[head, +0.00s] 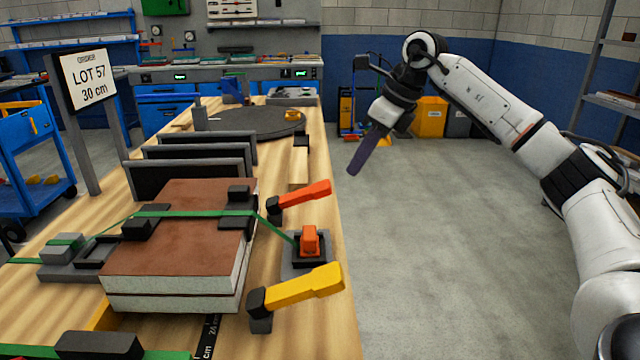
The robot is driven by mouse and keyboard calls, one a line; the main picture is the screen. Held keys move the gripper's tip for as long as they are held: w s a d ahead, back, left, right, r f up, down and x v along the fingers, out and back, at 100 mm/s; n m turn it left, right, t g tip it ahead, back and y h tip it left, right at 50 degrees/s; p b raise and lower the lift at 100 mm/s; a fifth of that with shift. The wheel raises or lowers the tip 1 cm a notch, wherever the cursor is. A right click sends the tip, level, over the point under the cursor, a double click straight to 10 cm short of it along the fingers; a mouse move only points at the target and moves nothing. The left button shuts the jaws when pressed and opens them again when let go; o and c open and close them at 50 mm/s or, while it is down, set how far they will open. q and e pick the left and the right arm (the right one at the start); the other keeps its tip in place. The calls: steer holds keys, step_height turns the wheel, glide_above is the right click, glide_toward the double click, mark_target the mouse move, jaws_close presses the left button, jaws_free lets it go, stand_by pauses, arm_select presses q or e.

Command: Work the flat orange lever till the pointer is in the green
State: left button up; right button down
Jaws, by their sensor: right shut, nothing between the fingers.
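Near the bench's right edge, a short orange lever (310,240) sits on a dark and grey base at the right end of a green strap (190,213). A longer orange-red lever (305,197) on a black pivot lies just beyond it, and a yellow-orange lever (295,288) lies nearer. I cannot tell for certain which is the flat orange lever. No pointer or green zone can be made out. My right gripper (356,168) is shut and empty, above the floor right of the bench, up and right of the levers and apart from them. My left gripper is not in view.
The strap crosses a brown-topped panel stack (185,245) on the wooden bench (335,325). Dark upright plates (190,180) and a round dark disc (247,121) stand behind. A "LOT 57 30 cm" sign (85,78) is at left. The floor (440,250) right of the bench is clear.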

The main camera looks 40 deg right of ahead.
steer(key=shift+v, duration=1.25)
stand_by(0.5)
